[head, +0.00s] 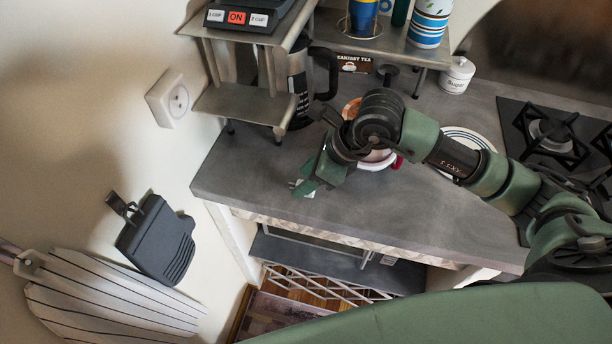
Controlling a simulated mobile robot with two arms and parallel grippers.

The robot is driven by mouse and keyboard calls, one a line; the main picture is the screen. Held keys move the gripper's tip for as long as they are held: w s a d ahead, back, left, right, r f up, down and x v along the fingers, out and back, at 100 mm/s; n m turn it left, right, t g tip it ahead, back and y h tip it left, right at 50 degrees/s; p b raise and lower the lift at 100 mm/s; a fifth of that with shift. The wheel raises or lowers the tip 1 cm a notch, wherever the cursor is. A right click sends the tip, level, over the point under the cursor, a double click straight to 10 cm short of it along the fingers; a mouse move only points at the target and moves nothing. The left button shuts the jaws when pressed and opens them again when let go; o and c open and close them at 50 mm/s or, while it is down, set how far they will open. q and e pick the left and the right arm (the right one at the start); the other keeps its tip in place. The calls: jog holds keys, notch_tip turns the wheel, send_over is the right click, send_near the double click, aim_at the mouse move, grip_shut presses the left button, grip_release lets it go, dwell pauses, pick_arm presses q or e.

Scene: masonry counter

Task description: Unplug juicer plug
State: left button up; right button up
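My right gripper (309,178) is over the left part of the grey counter, pointing down and to the left. Its green fingers are closed around a small white plug (306,191), whose pins point left; the fingers hide part of it. The white wall socket (178,101) at the upper left shows its round face with nothing in it. The juicer (377,160) seems to be the white and orange thing behind my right arm, mostly hidden. No cord can be made out. My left gripper is out of view.
A metal shelf (235,104) with a coffee machine and a dark-handled jug stands at the back left. A sugar jar (457,76), a plate (468,139) and a gas hob (560,135) are to the right. The front left counter (250,180) is clear.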

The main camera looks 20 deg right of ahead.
jog(key=shift+r, duration=0.1)
jog(key=b+v, duration=0.1)
jog(key=v, duration=0.6)
jog(key=shift+r+b, duration=0.3)
jog(key=shift+b, duration=0.05)
jog(key=shift+s+d, duration=0.1)
jog(key=shift+d, duration=0.05)
jog(key=shift+s+f, duration=0.1)
